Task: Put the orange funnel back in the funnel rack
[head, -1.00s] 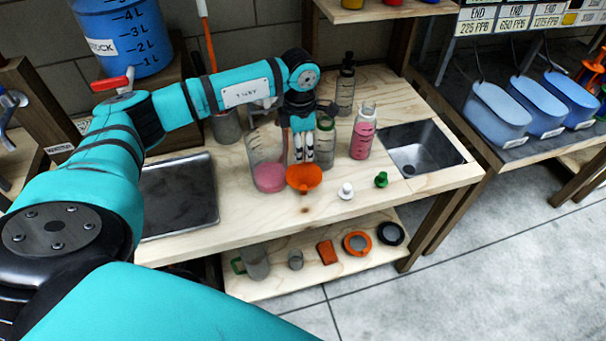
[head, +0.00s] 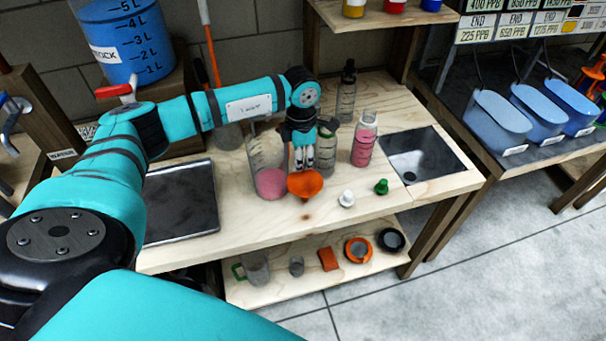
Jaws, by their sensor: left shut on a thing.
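The orange funnel (head: 305,187) is in the head view, near the middle of the wooden bench, just below my left fingertips. My left gripper (head: 304,166) points down and is shut on the funnel at its near side. I cannot tell whether the funnel touches the bench top. The funnel rack cannot be made out with certainty; orange shapes show at the far right edge (head: 597,68). My right gripper does not show.
A beaker with pink liquid (head: 270,183) stands left of the funnel. A bottle with pink liquid (head: 364,142), a white stopper (head: 347,198) and a green stopper (head: 381,187) are to the right. A sink (head: 422,155) and a dark tray (head: 182,203) flank them. Blue tubs (head: 500,120) stand far right.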

